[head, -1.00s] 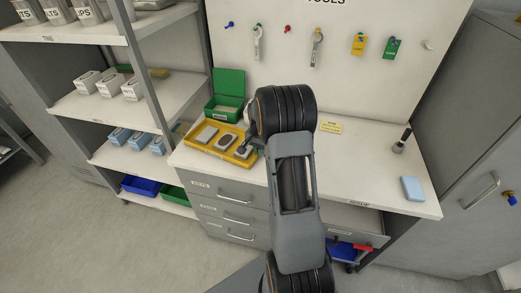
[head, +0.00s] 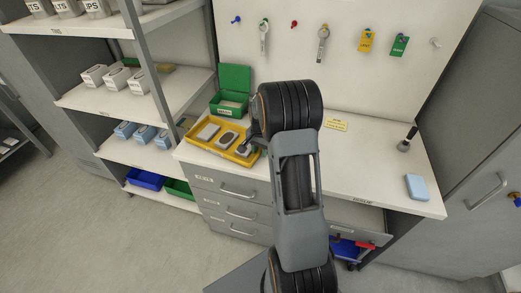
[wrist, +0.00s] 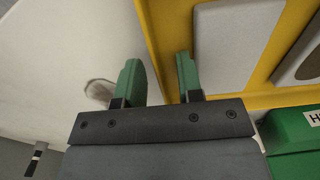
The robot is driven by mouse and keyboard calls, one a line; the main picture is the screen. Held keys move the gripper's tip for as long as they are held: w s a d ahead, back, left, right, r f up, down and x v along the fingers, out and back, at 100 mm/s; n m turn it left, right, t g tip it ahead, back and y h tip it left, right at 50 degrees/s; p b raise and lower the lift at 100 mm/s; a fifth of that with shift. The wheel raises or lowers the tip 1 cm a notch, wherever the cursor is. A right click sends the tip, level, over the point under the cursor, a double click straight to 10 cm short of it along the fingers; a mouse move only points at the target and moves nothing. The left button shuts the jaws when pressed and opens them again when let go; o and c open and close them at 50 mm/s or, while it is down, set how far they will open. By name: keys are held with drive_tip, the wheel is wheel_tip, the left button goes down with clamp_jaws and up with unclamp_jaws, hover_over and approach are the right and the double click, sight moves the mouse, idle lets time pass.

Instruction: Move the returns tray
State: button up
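The yellow tray (head: 203,144) lies on the left end of the white workbench and holds several flat grey items. My arm covers its right end in the head view. In the wrist view my gripper (wrist: 160,80) has its two green fingers apart, with nothing clamped between them. The tray's yellow wall (wrist: 163,60) runs between and beside the fingers; one finger is over the tray side and the other over the white surface. I cannot tell how far down the fingers reach. In the head view the gripper is mostly hidden behind my arm.
A green open box (head: 231,100) stands just behind the tray; it also shows in the wrist view (wrist: 290,130). A light-blue block (head: 417,187) and a dark-handled tool (head: 407,139) are on the bench's right. Shelving (head: 150,95) stands close left. The bench middle is partly clear.

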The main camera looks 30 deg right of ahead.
wheel_tip(320, 180, up, 14)
idle(0.7)
drive_tip(key=shift+f, duration=0.15)
idle(0.4)
drive_tip(key=s+a+r+n+t, duration=0.1)
drive_tip(key=s+a+n, duration=0.5)
drive_tip(key=s+a, duration=0.3)
drive_tip(key=s+a+r+n+t+p, duration=0.1)
drive_tip(key=s+a+r+n+t, duration=0.1)
drive_tip(key=s+a+n, duration=0.4)
drive_tip(key=s+a, duration=0.2)
drive_tip(key=s, duration=0.1)
drive_tip(key=shift+s+a+r+t+p, duration=0.3)
drive_tip(key=shift+s+a, duration=0.05)
drive_tip(key=shift+a, duration=0.05)
